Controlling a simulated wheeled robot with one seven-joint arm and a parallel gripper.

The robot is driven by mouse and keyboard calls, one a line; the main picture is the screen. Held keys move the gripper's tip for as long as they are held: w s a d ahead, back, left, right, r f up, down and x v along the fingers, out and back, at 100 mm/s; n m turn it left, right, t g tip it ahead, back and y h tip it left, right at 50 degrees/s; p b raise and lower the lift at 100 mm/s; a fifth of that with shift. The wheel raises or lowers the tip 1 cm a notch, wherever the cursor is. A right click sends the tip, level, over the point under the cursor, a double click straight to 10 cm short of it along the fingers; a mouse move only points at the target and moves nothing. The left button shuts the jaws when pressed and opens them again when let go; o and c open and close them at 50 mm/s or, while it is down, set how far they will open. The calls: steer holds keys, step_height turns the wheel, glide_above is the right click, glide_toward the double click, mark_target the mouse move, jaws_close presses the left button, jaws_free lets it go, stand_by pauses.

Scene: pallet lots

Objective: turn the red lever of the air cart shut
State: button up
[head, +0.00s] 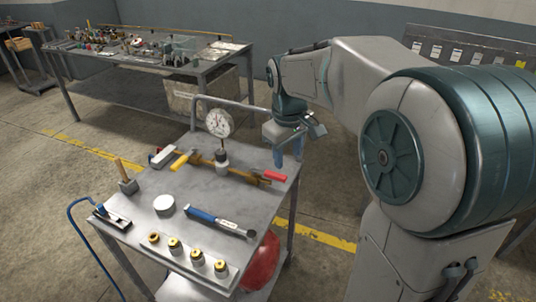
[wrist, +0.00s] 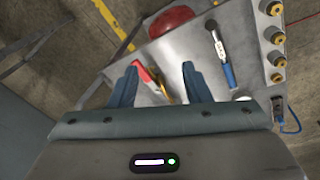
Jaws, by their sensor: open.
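The red lever (head: 273,176) is on the right end of the brass pipe (head: 235,171) that lies across the air cart's grey top (head: 185,240). In the wrist view the red lever (wrist: 146,76) shows between my fingers, closer to the left one, and seems apart from both. My gripper (head: 288,154) is open, with its blue fingers pointing down at the cart's right back corner, near the lever. It also shows in the wrist view (wrist: 160,68), with nothing held. Some of the pipe is hidden in the wrist view.
A round gauge (head: 219,123) stands up from the pipe, with a yellow lever (head: 182,159) left of it. A blue-handled wrench (head: 220,221), a white disc (head: 164,205) and several brass fittings (head: 197,258) lie in front. A red tank (head: 261,262) sits below.

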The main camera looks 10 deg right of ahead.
steer(key=w+f+n, duration=0.2)
steer(key=w+f, duration=0.1)
steer(key=w, duration=0.5)
steer(key=n+g, duration=0.1)
steer(key=n, duration=0.2)
glide_toward(276, 174)
steer(key=shift+y, duration=0.3)
steer(key=f, duration=0.8)
steer(key=shift+w+d+f, duration=0.15)
steer(key=shift+d+f, duration=0.1)
jaws_close()
